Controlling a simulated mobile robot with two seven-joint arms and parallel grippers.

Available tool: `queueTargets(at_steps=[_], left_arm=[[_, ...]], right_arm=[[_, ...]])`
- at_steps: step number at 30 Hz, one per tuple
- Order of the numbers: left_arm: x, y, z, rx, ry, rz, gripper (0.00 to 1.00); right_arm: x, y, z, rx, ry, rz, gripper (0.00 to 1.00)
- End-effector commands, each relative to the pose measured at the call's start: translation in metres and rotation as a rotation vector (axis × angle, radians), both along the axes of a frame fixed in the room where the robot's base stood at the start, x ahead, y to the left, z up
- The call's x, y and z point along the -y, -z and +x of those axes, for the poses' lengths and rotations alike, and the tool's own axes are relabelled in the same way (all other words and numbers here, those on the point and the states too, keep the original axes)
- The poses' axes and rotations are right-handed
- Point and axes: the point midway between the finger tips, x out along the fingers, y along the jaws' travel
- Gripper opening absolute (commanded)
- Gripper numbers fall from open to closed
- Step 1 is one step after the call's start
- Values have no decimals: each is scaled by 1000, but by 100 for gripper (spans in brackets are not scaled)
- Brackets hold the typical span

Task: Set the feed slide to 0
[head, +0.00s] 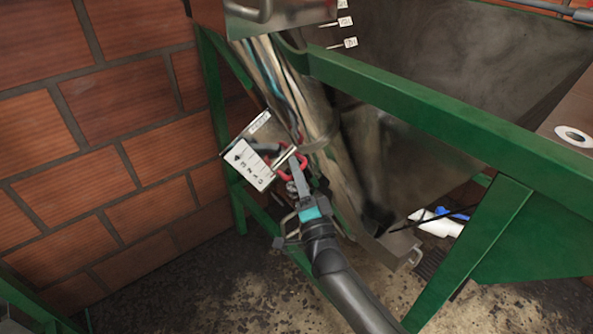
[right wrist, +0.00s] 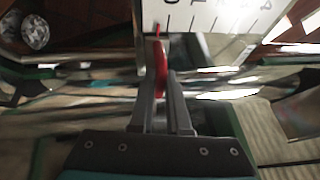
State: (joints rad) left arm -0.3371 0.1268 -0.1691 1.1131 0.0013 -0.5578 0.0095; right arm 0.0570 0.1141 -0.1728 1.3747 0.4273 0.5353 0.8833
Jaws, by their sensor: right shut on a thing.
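The feed slide's white scale plate (head: 247,166) is at the left of the chute in the head view, with its 0 at the lower right end. My right gripper (head: 297,178) is beside the plate, near a red part (head: 290,160). In the right wrist view its two fingers (right wrist: 163,102) are shut on the red slide handle (right wrist: 160,68). A thin red pointer (right wrist: 157,30) shows over the scale plate (right wrist: 205,18), close to the 0 end and slightly left of the first clear tick. My left gripper is not in view.
A green frame beam (head: 400,95) crosses above and to the right of my right arm. A metal chute (head: 335,165) runs down behind the gripper. A brick wall (head: 90,130) stands at the left. A white object (head: 435,222) lies at the right.

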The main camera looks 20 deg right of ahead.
Motion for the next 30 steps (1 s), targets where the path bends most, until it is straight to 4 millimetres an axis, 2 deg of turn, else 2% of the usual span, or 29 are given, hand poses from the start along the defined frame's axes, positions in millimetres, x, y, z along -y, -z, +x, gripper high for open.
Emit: queueTargets(at_steps=[1,2,4,5,16,20,23,30], left_arm=[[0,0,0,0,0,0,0],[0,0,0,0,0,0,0],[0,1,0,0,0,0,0],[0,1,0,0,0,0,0],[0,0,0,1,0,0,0],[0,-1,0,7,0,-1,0],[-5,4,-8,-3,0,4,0],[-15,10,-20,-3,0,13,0]], right_arm=[[2,8,-1,-21,2,-1,0],[2,8,-1,-21,3,-2,18],[2,8,-1,-21,3,-2,26],[2,8,-1,-20,2,-2,27],[1,5,-1,-12,2,-1,27],[1,7,-9,-12,2,-1,27],[1,12,-23,-15,1,-2,27],[0,30,-72,-17,1,-2,27]])
